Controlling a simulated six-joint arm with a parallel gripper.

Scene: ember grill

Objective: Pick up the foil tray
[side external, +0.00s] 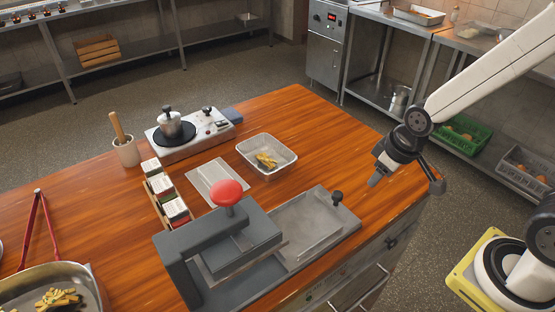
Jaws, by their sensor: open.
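The foil tray (282,147) is a shallow silver rectangular tray with rounded corners. The finger gap is small and hard to make out from this side.
A grey press (222,250) with a red knob (227,193) stands in front of the tray. A flat pale plate (216,184) lies left of it. A hot plate with a pot (170,124) stands behind left. The wood (328,142) right of the tray is clear.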

